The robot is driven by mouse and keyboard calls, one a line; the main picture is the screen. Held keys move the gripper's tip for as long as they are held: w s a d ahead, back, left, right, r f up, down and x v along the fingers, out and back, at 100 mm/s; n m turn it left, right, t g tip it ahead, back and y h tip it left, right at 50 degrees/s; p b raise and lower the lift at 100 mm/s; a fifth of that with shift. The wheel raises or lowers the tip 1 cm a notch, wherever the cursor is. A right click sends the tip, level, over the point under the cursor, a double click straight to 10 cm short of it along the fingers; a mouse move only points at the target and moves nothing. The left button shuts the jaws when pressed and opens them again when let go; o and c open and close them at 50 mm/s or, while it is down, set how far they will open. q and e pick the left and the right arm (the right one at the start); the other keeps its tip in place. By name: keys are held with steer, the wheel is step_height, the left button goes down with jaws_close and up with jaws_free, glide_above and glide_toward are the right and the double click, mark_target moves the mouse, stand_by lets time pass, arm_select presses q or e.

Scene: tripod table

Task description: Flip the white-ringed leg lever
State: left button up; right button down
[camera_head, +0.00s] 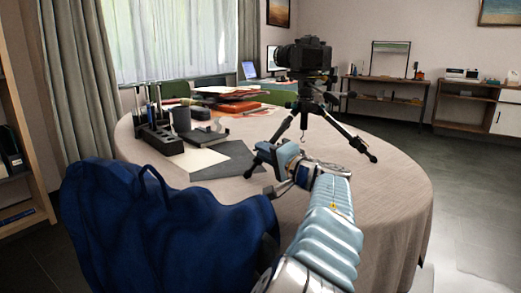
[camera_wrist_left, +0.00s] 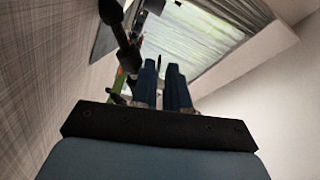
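A black tripod (camera_head: 306,97) with a camera (camera_head: 303,54) on top stands upright on the round table. One leg (camera_head: 345,135) reaches toward the right, and another runs down behind my left gripper. My left gripper (camera_head: 272,154) is low over the table, at the lower left of the tripod. In the left wrist view its two blue fingers (camera_wrist_left: 163,72) are a little apart, with nothing seen between them. A black tripod part (camera_wrist_left: 124,42) is just left of the fingers there. I cannot make out a white-ringed lever in either view. My right gripper is not in view.
The table (camera_head: 395,190) has a beige cloth. A black desk organizer (camera_head: 158,135), papers (camera_head: 200,158) and a stack of folders (camera_head: 232,95) lie at its left and back. A blue draped chair (camera_head: 150,225) stands in front. The table's right part is clear.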

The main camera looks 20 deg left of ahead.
arm_select(q)
steer(key=shift+x, duration=1)
steer(key=shift+c, duration=0.3)
jaws_close()
